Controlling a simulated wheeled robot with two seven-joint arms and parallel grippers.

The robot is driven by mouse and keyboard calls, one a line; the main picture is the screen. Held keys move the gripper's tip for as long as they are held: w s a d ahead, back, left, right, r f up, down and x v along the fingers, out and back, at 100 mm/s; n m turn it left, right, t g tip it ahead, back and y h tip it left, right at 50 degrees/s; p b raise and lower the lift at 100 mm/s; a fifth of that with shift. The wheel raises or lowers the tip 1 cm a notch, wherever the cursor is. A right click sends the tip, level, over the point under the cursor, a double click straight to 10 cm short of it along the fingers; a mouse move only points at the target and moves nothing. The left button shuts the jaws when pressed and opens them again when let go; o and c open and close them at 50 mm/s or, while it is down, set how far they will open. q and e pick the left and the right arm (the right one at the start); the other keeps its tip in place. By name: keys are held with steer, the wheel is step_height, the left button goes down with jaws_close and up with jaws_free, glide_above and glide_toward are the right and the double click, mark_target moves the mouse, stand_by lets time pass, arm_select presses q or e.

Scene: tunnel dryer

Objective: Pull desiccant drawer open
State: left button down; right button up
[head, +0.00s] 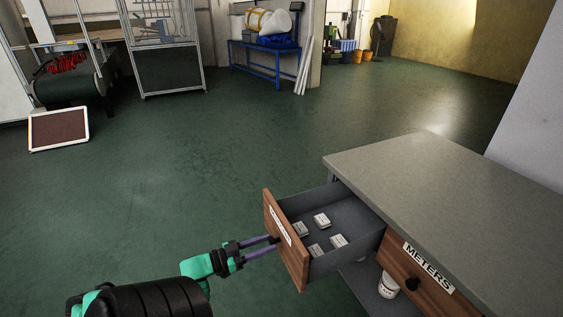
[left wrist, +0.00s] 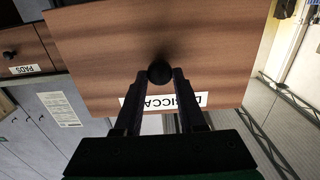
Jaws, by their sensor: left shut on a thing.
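The desiccant drawer (head: 286,240) has a wooden front with a white label and a grey inside. In the head view it stands pulled out from the grey-topped cabinet (head: 440,195), with several small pale packets (head: 321,220) lying in it. My left gripper (head: 272,243) is at the drawer front, its two fingers reaching to it from the left. In the left wrist view the fingers are shut on the round black knob (left wrist: 160,73), and the label shows upside down, partly hidden by the fingers. My right gripper is not in view.
A closed drawer labelled METERS (head: 427,268) is beside the open one. A white container (head: 388,286) sits on a shelf below. The green floor left of the drawer is clear. A framed brown panel (head: 58,128) and a blue bench (head: 262,58) are farther back.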

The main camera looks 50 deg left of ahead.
arm_select(q)
steer(key=shift+p+v, duration=0.35)
steer(key=shift+v, duration=1.55)
steer(key=shift+d+f, duration=0.1)
steer(key=c, duration=0.5)
jaws_free()
steer(key=b+v, duration=0.1)
steer(key=v, duration=1.3)
steer(key=shift+s, duration=0.25)
